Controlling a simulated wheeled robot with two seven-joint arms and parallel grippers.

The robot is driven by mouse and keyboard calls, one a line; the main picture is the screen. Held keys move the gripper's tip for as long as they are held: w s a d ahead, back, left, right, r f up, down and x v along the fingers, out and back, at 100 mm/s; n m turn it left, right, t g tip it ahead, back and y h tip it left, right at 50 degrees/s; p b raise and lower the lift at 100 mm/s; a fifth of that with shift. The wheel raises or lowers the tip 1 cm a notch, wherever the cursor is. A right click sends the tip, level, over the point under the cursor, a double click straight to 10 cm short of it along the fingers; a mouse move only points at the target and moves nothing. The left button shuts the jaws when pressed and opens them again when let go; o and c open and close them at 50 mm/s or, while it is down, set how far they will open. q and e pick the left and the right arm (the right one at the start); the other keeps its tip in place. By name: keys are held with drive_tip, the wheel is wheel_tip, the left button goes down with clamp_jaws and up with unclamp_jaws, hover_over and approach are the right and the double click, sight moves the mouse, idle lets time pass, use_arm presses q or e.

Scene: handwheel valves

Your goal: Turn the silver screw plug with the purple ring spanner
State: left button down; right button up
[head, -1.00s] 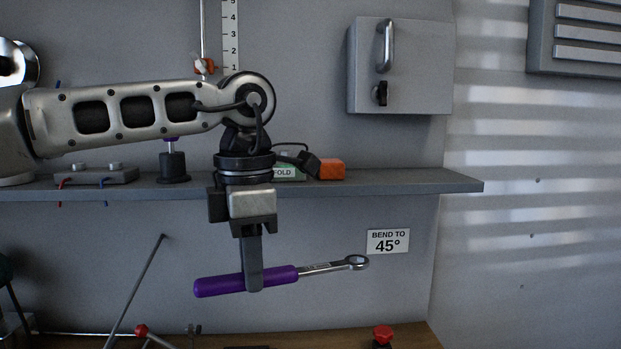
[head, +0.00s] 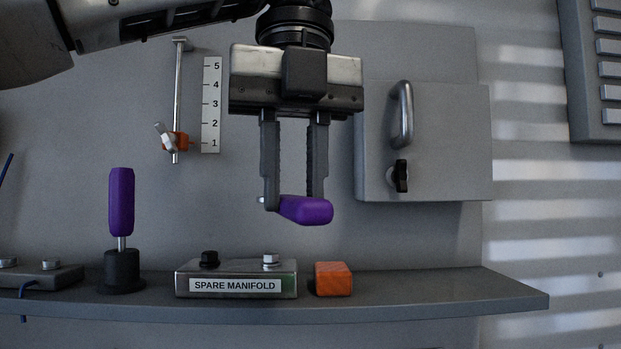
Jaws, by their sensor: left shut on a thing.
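My left gripper (head: 293,198) hangs down from the top of the picture, shut on the purple handle of the ring spanner (head: 306,210). The handle end points toward the camera and a little right. Only a small bit of metal shows left of the fingers; the ring is hidden. The silver screw plug (head: 270,259) is on the right of the top of the spare manifold (head: 284,280), on the shelf. In the picture the spanner is above the silver plug, apart from it. My right gripper is out of view.
A black plug (head: 209,259) is left of the silver one. An orange block (head: 333,279) is right of the manifold on the shelf (head: 430,291). A purple-handled tool (head: 121,203) stands upright in a black holder (head: 122,272). A grey wall box (head: 440,145) is behind, right.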

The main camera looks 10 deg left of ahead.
use_arm(q)
drive_tip(key=shift+w, duration=0.1)
drive_tip(key=shift+f, duration=2.55)
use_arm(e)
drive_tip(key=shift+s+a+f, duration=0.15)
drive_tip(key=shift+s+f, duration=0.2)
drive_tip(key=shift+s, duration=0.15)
use_arm(q)
drive_tip(key=shift+s+d, duration=0.15)
drive_tip(key=shift+s, duration=0.1)
